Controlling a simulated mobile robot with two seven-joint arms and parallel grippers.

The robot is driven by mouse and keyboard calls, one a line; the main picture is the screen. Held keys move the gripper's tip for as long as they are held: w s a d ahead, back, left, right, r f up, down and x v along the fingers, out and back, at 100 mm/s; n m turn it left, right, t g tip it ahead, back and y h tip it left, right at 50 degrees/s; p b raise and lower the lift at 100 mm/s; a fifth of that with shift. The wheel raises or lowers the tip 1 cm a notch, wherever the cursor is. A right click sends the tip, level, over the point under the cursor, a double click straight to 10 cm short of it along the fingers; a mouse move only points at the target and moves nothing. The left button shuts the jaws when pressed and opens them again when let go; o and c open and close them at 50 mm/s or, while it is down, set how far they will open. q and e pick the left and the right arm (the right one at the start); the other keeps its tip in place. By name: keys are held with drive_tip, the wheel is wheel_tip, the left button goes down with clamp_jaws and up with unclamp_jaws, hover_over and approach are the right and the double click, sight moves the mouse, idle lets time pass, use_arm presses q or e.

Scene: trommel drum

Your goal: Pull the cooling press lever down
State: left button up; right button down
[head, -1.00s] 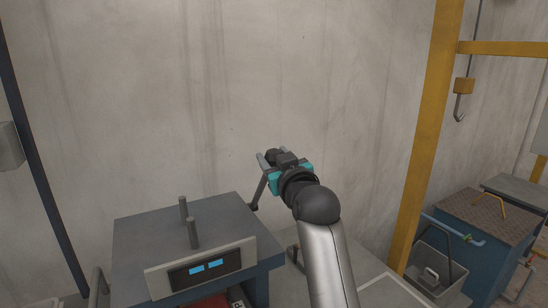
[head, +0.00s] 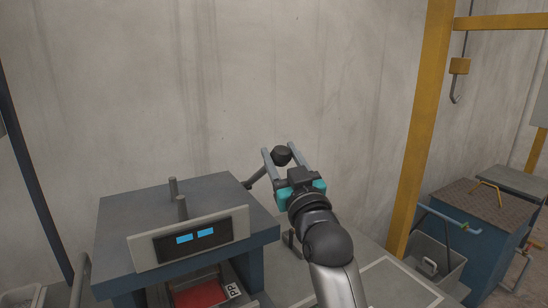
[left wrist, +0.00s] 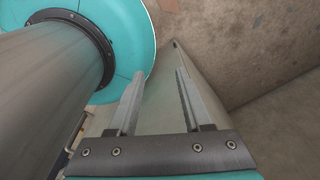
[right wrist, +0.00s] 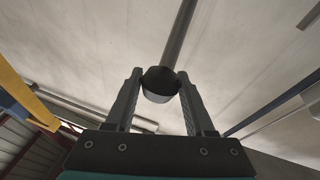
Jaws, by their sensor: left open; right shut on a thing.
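The cooling press (head: 180,215) is a blue-grey box with two blue displays, at the lower left of the head view. Its lever (head: 260,176) leaves the press's right side and slants up to the right, ending in a black knob (head: 282,157). My right gripper (head: 281,149) is shut on the knob, one finger on each side. In the right wrist view the knob (right wrist: 160,88) sits between the fingers and the lever rod runs up from it. My left gripper (left wrist: 155,60) is open and empty in the left wrist view, and out of the head view.
A red plate (head: 200,294) shows in the press opening. A yellow post (head: 420,140) stands to the right, with a hook (head: 456,90) hanging beyond it. A grey bin (head: 430,262) and a blue cabinet (head: 485,240) stand at the lower right. A plain wall is behind.

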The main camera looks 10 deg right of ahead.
drive_tip(key=s+d+f+t+b, duration=0.1)
drive_tip(key=s+f+t+b, duration=0.1)
drive_tip(key=f, duration=0.4)
drive_tip(key=shift+s+d+f+m+b, duration=0.3)
drive_tip(key=shift+s+b, duration=0.4)
drive_tip(key=shift+b, duration=0.7)
drive_tip(key=shift+f, duration=0.1)
drive_tip(key=shift+c, duration=1.4)
unclamp_jaws()
drive_tip(key=v, duration=1.5)
drive_tip(key=shift+f, duration=0.1)
